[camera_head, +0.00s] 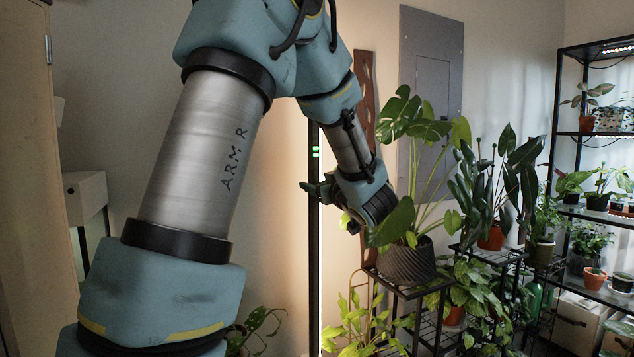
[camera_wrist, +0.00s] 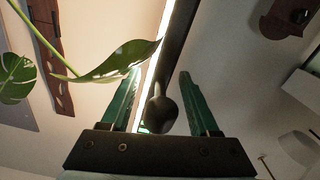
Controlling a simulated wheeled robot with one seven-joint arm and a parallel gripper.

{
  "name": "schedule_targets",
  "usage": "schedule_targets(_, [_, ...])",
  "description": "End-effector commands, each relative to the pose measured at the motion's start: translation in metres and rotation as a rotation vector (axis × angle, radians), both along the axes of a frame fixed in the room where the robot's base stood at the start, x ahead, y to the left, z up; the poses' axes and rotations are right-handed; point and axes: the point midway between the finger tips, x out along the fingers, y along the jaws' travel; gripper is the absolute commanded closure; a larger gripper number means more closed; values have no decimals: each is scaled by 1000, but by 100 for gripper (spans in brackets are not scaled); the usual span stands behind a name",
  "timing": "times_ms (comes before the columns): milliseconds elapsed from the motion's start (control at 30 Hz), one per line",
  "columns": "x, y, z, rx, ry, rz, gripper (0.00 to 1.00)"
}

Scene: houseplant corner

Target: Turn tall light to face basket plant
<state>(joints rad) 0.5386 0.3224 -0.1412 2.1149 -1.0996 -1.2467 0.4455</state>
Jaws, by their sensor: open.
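The tall light is a slim black upright post (camera_head: 314,240) with small green lights high on it and a thin bright strip along its right edge. In the wrist view the post (camera_wrist: 178,45) runs between the fingers, with its bright strip along its left side. A dark rounded knob (camera_wrist: 161,112) sits between the open fingers, apparently clear of both. A large-leaved plant (camera_head: 420,130) in a dark ribbed, basket-like pot (camera_head: 405,262) stands right of the post.
A leaf (camera_wrist: 118,62) hangs close to the left finger in the wrist view. A black plant stand (camera_head: 410,291) holds the pot. More potted plants and a black shelf (camera_head: 560,130) fill the right. A grey wall panel (camera_head: 431,60) is behind.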

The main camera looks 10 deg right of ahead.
Motion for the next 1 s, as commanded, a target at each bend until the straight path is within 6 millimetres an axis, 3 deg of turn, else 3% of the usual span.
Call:
schedule_targets(233, [1, 0, 0, 0, 0, 0, 40])
schedule_targets(767, [0, 0, 0, 0, 0, 0, 99])
schedule_targets(1000, [0, 0, 0, 0, 0, 0, 100])
